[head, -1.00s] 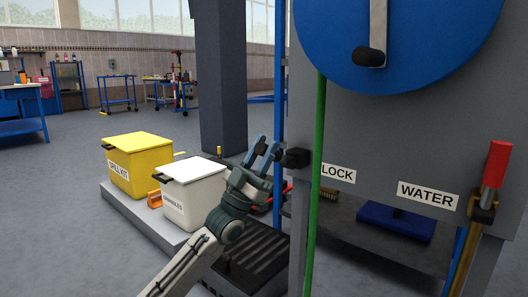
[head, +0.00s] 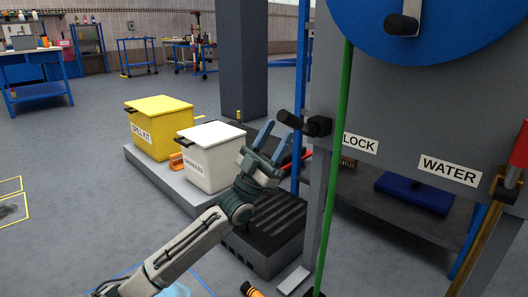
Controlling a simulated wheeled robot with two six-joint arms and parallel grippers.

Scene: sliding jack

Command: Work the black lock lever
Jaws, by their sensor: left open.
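The black lock lever (head: 291,119) sticks out to the left from its black pivot block on the grey machine's front edge, beside the LOCK label (head: 360,144). Its end knob points left and slightly up. My left gripper (head: 279,135) is open, its blue-grey fingers pointing up just below and left of the lever. Nothing shows between the fingers. I cannot tell whether a finger touches the lever. My right gripper is out of view.
A green vertical hose or rod (head: 337,170) runs down the machine front. A blue wheel (head: 430,30) with a black knob is above. A yellow bin (head: 160,128) and a white bin (head: 211,157) stand on a low platform at left. Open floor lies further left.

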